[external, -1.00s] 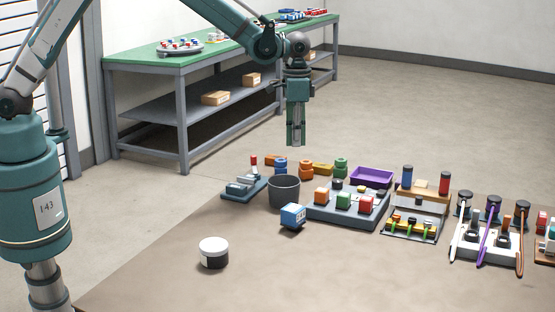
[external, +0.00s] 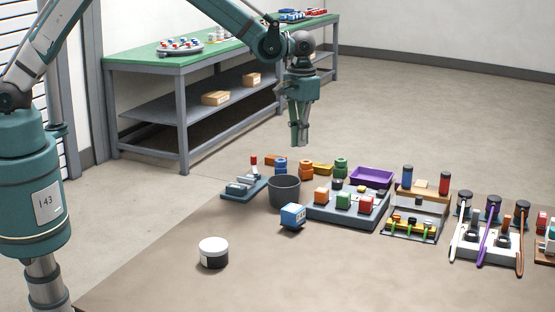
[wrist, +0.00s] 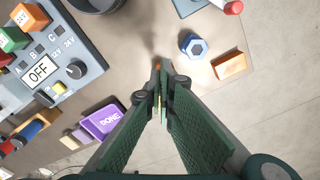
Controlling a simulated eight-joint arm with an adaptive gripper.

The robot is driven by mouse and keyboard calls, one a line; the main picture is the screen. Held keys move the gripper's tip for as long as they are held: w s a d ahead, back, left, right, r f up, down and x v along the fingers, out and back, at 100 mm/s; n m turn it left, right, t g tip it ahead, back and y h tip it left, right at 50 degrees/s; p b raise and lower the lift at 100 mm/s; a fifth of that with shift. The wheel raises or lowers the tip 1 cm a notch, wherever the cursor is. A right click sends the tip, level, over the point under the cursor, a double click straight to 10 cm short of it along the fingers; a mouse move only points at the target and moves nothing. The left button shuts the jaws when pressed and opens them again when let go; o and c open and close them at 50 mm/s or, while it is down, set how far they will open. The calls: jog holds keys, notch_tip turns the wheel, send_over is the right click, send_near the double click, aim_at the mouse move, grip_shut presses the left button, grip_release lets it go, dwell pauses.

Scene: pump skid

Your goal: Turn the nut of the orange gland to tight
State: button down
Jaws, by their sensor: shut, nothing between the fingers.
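The orange gland (external: 306,168) stands between the blue gland (external: 281,165) and the green gland (external: 341,168) at the far side of the bench. My gripper (external: 299,145) points down above the orange gland, apart from it in the external view. Its fingers are shut and empty. The orange gland's nut and any markings cannot be made out.
A grey pot (external: 284,188) and a control box (external: 345,212) with coloured blocks stand nearer. A purple DONE tray (external: 372,177) is to the right.

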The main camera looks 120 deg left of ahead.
aim_at(306, 164)
jog(key=n, duration=0.2)
jog(key=w+n+p, duration=0.1)
jog(key=n, duration=0.1)
jog(key=w+n, duration=0.1)
jog(key=n, duration=0.1)
jog(key=shift+d+r+p, duration=0.25)
jog(key=shift+p, duration=0.15)
jog(key=shift+f, duration=0.1)
jog(key=shift+s+f+b, duration=0.1)
jog(key=shift+f+b, duration=1.4)
jog(key=shift+f, duration=1.8)
jog(key=shift+f, duration=0.15)
jog(key=shift+s+a+b, duration=0.1)
jog(key=shift+b, duration=0.2)
jog(key=shift+s+b, duration=1)
jog(key=shift+b, duration=0.45)
jog(key=shift+s+d, duration=0.1)
jog(key=shift+d, duration=0.25)
